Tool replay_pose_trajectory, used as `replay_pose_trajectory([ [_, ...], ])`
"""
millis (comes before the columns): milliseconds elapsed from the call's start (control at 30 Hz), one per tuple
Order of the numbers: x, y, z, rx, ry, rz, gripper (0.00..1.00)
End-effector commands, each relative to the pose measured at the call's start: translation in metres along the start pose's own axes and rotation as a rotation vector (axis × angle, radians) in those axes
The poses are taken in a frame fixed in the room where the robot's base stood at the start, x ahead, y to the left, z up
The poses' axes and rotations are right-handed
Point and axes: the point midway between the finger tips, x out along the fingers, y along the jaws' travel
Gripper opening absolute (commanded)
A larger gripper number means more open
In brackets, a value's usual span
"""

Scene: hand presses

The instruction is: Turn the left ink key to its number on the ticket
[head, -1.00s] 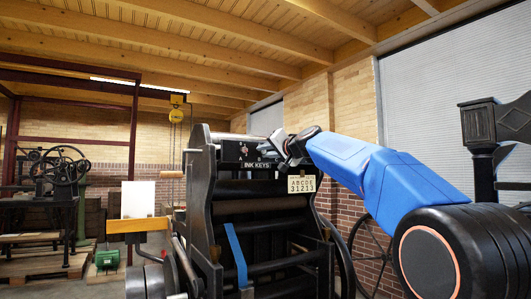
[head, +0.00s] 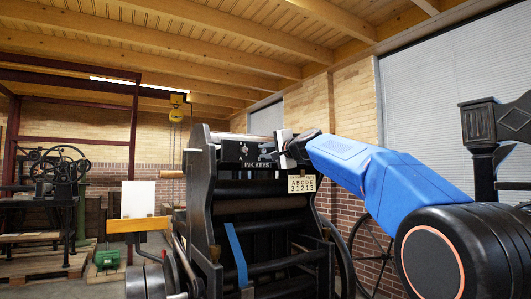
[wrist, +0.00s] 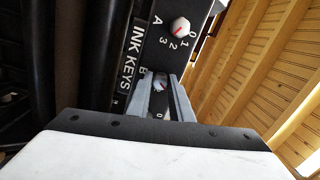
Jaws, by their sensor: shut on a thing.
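The ink key panel (head: 246,152), lettered INK KEYS, is on top of the black press. Ink key A (wrist: 180,27), a white knob with a red mark, stands free at the panel's left end, with 0 to 3 around it. My gripper (wrist: 163,95) is shut on the ink key beside letter B (wrist: 158,86), right of A; its dial is mostly hidden by the jaws. In the head view my gripper (head: 276,153) is at the panel front. The ticket (head: 301,184) reads ABCDE over 31213.
The press (head: 200,190) has a dark side frame and rollers below the panel. A white sheet (head: 138,198) is at the left. The space above the panel is clear.

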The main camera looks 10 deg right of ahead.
Motion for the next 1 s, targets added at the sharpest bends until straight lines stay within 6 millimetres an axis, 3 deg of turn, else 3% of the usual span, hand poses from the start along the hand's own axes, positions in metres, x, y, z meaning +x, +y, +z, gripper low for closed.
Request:
replay_pose_trajectory([
  [733, 0.0001, 0.001, -0.0001, 0.094, 0.003, -0.002, 0.0],
  [767, 0.0001, 0.001, -0.0001, 0.094, 0.003, -0.002, 0.26],
  [800, 0.0, 0.0009, -0.0001, 0.094, 0.003, -0.002, 0.36],
  [1000, 0.0001, 0.0006, 0.0, 0.094, 0.003, -0.002, 0.38],
])
